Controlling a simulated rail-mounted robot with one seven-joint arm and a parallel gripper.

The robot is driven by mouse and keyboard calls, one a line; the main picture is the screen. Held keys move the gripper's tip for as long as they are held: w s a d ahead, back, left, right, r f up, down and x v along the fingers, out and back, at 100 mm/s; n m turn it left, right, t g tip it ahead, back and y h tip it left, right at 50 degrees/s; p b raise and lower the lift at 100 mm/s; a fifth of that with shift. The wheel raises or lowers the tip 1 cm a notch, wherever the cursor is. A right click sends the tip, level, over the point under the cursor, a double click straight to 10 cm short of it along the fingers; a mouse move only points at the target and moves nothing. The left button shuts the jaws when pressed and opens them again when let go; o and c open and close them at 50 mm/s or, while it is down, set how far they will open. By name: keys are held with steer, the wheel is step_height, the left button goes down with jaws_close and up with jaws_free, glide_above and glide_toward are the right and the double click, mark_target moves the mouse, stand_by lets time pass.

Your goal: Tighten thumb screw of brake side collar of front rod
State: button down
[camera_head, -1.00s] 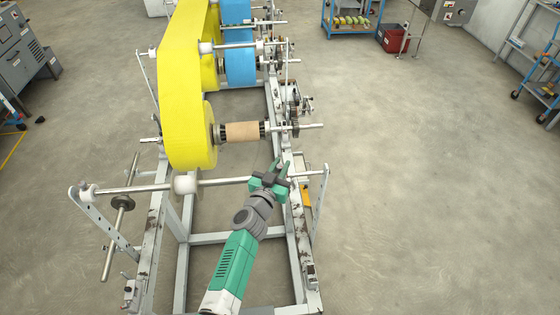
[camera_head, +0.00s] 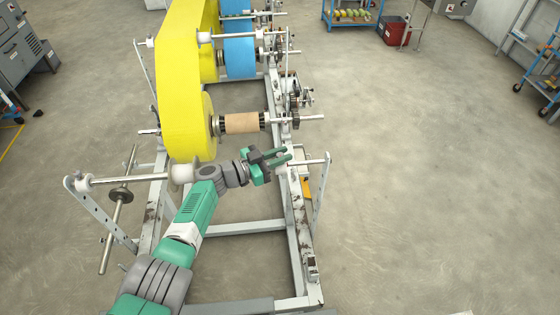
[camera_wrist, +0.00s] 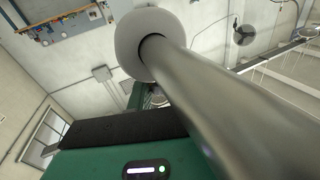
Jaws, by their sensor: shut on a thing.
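The front rod (camera_head: 135,180) runs across the near end of the frame, with a white round collar (camera_head: 184,173) beside the yellow web. In the wrist view the rod (camera_wrist: 225,105) crosses close up and passes into a pale round collar (camera_wrist: 133,30). My gripper (camera_head: 285,157) is at the right part of the rod, near the right frame rail, its green fingers pointing right around a small pale part at the rod. The gripper is shut on that part, apparently the collar's thumb screw. The screw is mostly hidden by the fingers and too small to make out.
A yellow roll (camera_head: 185,120) hangs just behind the rod, next to a brown core (camera_head: 241,123) on its own shaft. A perforated upright (camera_head: 322,190) stands at the rod's right end, another (camera_head: 100,215) at its left.

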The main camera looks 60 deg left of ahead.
steer(key=shift+f+m+h+b, duration=0.1)
steer(key=shift+m+h+b, duration=0.2)
steer(key=shift+h, duration=0.2)
steer(key=c, duration=1.3)
jaws_free()
steer(key=shift+w, duration=0.1)
steer(key=shift+s, duration=0.3)
steer(key=s+p, duration=0.2)
steer(key=s, duration=0.5)
steer(key=shift+s+a+p, duration=0.1)
steer(key=shift+a+p, duration=0.05)
steer(key=shift+p, duration=0.2)
steer(key=shift+c, duration=0.2)
